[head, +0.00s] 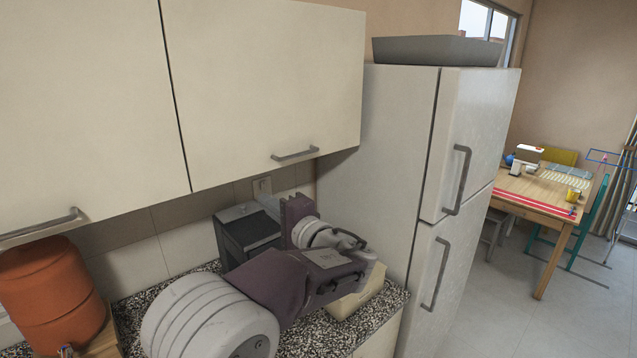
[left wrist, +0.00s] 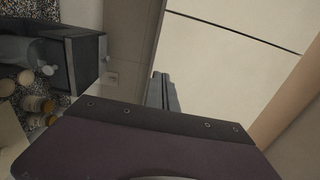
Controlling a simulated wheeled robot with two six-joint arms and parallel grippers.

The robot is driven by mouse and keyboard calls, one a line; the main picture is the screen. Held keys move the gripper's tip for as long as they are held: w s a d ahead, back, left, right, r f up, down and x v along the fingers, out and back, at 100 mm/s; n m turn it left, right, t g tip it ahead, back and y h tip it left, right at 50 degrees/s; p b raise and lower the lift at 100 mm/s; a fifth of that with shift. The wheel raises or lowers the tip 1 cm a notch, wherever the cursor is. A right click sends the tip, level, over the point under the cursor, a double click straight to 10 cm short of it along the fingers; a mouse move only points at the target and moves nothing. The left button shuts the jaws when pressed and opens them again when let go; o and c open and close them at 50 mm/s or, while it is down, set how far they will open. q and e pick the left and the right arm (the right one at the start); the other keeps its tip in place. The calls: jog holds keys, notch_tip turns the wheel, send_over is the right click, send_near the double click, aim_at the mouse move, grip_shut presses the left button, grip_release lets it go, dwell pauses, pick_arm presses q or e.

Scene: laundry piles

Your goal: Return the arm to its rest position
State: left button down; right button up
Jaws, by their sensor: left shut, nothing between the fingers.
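My left arm, purple and grey, reaches in over the counter in the head view and bends back at the wrist. Part of the gripper is hidden behind the purple wrist housing. My right gripper is in neither view.
A speckled counter (head: 390,298) holds the dark appliance (head: 232,232) and an orange container (head: 50,290). Cream cupboards (head: 265,80) hang above. A white fridge (head: 385,150) stands to the right. Open floor (head: 500,310) leads to a wooden table (head: 540,190).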

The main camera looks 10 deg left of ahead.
pick_arm(q)
jog(key=s+a+f+n+g+y+b, duration=0.1)
jog(key=s+a+f+n+g+b, duration=0.2)
jog(key=a, duration=0.5)
jog(key=s+a+f+g+h, duration=0.25)
jog(key=s+f, duration=0.35)
jog(key=f, duration=0.4)
jog(key=s+a+f+g+h, duration=0.2)
jog(key=s+f+g+h, duration=0.15)
jog(key=s+f, duration=0.45)
jog(key=s+d+f+n+g+h, duration=0.1)
jog(key=s+d+f+h, duration=0.1)
jog(key=s+d+f, duration=0.3)
jog(key=s+d+f+n+g+h, duration=0.2)
jog(key=d+f+h, duration=0.1)
jog(key=f, duration=0.5)
jog(key=d+f+n+t+h, duration=0.1)
jog(key=d+f+h, duration=0.3)
jog(key=d, duration=0.5)
jog(key=shift+w+n+t+h+b, duration=0.2)
jog(key=shift+n+t+h+b, duration=0.1)
jog(key=shift+t, duration=0.1)
